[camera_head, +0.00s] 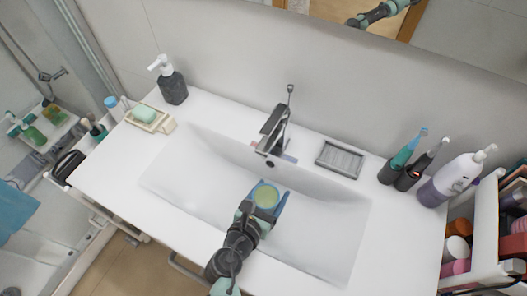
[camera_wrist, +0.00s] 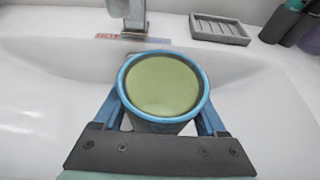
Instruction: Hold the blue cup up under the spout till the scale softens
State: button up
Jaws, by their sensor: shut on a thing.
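The blue cup (camera_head: 266,195) is held in my gripper (camera_head: 264,203) over the white basin, just in front of the spout. It also shows in the wrist view (camera_wrist: 163,86), upright, with its blue rim around a yellow-green liquid surface. My gripper's blue fingers (camera_wrist: 160,115) are shut on the cup, one on each side. The chrome spout (camera_head: 272,130) stands at the back of the basin. In the wrist view the spout (camera_wrist: 130,12) is just beyond the cup's far rim. No water stream shows.
The white basin (camera_head: 190,180) is otherwise empty. A grey soap dish (camera_head: 340,159) lies right of the faucet. Electric toothbrushes (camera_head: 400,165) and a white pump bottle (camera_head: 455,178) stand at the right. A dark soap dispenser (camera_head: 172,85) and a green soap (camera_head: 145,114) are at the left.

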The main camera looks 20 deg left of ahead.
aim_at(278, 197)
jog(key=shift+s+d+r+p, duration=0.25)
jog(key=shift+s+r+p, duration=0.25)
jog(key=shift+r+p, duration=0.25)
jog(key=shift+s+d+r+p, duration=0.3)
jog(key=shift+s+r+p, duration=0.25)
jog(key=shift+r+p, duration=0.2)
jog(key=shift+s+d+r+p, duration=0.25)
jog(key=shift+s+r+p, duration=0.25)
jog(key=shift+r+p, duration=0.25)
jog(key=shift+f, duration=0.1)
jog(key=shift+s+d+f, duration=0.1)
jog(key=shift+s+d, duration=0.1)
jog(key=shift+d, duration=0.1)
jog(key=s+d+r+b, duration=0.1)
jog(key=s+d+r, duration=0.1)
jog(key=d, duration=0.8)
jog(key=shift+s+r, duration=0.25)
jog(key=shift+s, duration=0.15)
jog(key=shift+a, duration=0.15)
